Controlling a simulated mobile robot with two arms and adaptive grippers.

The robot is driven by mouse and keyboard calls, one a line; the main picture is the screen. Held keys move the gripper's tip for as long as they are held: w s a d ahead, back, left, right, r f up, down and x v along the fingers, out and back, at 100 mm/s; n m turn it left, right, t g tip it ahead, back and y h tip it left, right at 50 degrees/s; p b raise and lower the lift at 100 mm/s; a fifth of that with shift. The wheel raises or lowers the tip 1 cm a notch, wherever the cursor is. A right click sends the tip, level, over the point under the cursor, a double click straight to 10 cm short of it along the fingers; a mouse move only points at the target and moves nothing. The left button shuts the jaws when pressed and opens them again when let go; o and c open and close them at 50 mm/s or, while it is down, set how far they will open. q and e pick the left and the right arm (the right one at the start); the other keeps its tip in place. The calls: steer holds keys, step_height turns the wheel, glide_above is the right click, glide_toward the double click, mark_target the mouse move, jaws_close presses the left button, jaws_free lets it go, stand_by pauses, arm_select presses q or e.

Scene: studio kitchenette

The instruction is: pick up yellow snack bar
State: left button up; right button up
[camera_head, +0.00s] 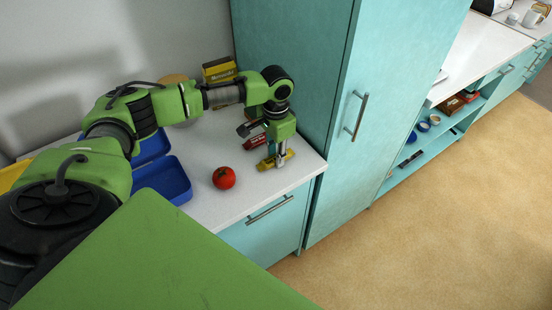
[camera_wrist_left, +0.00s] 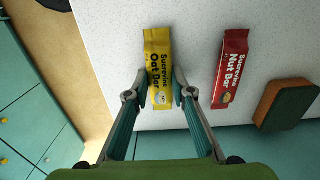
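The yellow snack bar (camera_wrist_left: 158,60), labelled Oat Bar, lies flat on the white counter; part of it shows in the head view (camera_head: 266,164) under my left gripper (camera_head: 276,160). In the left wrist view, the fingers of my left gripper (camera_wrist_left: 160,88) stand on both long sides of the bar and appear to touch its edges. The bar appears level with the counter, not visibly lifted. My right gripper is not in view.
A red nut bar (camera_wrist_left: 231,68) lies beside the yellow one. A sponge (camera_wrist_left: 286,104) is further right. A tomato (camera_head: 224,178) and an open blue box (camera_head: 165,182) are on the counter (camera_head: 262,196). A tall teal cabinet (camera_head: 325,110) stands close to the right.

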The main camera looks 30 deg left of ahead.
arm_select(q)
steer(key=shift+c, duration=1.2)
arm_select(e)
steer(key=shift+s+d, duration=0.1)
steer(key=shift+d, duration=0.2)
arm_select(q)
steer(key=shift+r, duration=0.1)
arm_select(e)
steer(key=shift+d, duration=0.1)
